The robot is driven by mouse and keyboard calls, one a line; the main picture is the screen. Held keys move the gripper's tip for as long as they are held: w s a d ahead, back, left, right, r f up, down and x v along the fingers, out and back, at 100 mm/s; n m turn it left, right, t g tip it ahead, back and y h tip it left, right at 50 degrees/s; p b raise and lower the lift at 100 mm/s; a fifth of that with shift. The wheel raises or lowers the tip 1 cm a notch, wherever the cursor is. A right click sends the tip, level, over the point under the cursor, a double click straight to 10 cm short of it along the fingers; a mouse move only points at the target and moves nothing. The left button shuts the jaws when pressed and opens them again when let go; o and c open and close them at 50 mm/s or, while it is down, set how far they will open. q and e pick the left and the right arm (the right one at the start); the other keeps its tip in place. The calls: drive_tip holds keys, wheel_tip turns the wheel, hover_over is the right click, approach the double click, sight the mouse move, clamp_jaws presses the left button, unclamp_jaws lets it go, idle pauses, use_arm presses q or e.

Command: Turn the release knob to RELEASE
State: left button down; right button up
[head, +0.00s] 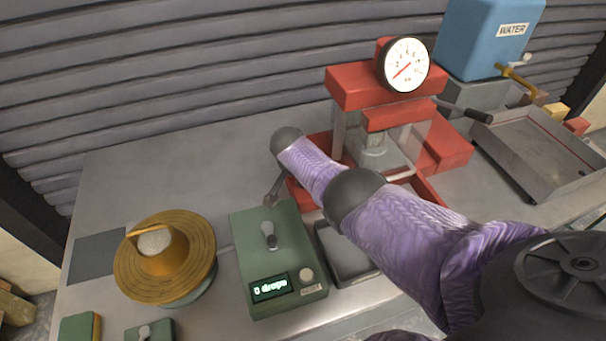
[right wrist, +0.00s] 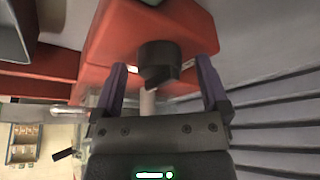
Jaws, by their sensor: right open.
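In the right wrist view a dark, short cylindrical knob (right wrist: 160,60) stands out from a red block of the press; I take it for the release knob. A pale mark shows on each side of it; no wording can be read. My right gripper (right wrist: 162,72) is open, one finger on each side of the knob, with gaps between. A pale stem-like piece shows below the knob. In the head view the red press (head: 372,88) carries a round white gauge (head: 406,66). My right arm covers part of its base, and the knob cannot be made out there. My left gripper is out of view.
A green box (head: 272,240) with a lit display reading "0 drops" stands front centre, beside a grey tray (head: 343,262). A brass disc (head: 195,245) is at left. A metal tray (head: 535,150) and blue water tank (head: 487,40) are right. The back left table is clear.

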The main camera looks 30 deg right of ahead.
drive_tip(key=p+v, duration=0.8)
drive_tip(key=v, duration=0.2)
drive_tip(key=shift+p, duration=0.3)
drive_tip(key=shift+f, duration=0.1)
